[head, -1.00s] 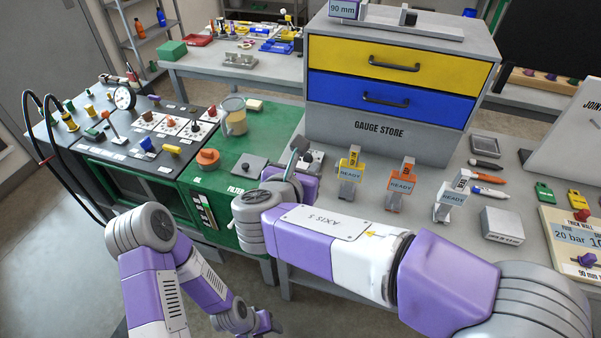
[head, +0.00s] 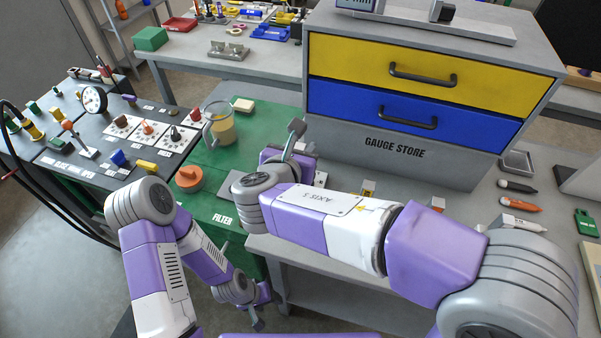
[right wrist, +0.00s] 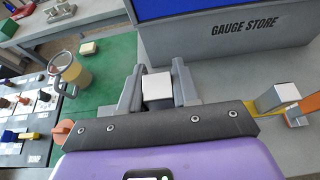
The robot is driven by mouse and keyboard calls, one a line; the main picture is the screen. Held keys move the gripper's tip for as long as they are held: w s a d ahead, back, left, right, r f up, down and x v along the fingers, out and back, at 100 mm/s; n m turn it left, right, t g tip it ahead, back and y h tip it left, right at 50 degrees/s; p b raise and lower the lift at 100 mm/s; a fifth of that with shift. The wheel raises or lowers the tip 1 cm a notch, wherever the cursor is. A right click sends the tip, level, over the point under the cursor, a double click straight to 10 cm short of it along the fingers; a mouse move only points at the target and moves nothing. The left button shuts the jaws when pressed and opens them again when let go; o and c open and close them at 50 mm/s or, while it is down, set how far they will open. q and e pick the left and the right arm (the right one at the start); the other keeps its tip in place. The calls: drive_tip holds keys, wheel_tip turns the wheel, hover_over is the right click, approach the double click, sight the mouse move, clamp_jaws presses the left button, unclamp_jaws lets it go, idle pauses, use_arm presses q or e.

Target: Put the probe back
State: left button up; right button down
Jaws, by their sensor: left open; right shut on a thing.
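My right gripper (head: 292,150) is shut on a small grey block with a pale top (right wrist: 157,87), held between both fingers in the right wrist view. I cannot tell for certain that this block is the probe. In the head view the right gripper is in front of the gauge store's left side, partly hidden by its own wrist. My left gripper (head: 258,318) is open and empty, low in front of the green filter cabinet.
The gauge store (head: 395,148) with yellow and blue drawers stands behind the right gripper. A jug of yellow liquid (head: 221,127), an orange knob (head: 189,178) and a pale block (head: 244,104) are on the green top. Tagged stands are partly hidden behind my right arm.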

drive_tip(key=shift+w+f+b, duration=0.15)
drive_tip(key=shift+f+b, duration=0.9)
drive_tip(key=shift+f, duration=1.55)
drive_tip(key=shift+f, duration=0.2)
drive_tip(key=c, duration=0.8)
unclamp_jaws()
drive_tip(key=shift+r, duration=0.3)
drive_tip(key=p+v, duration=0.3)
drive_tip(key=v, duration=0.9)
drive_tip(key=shift+f, duration=0.15)
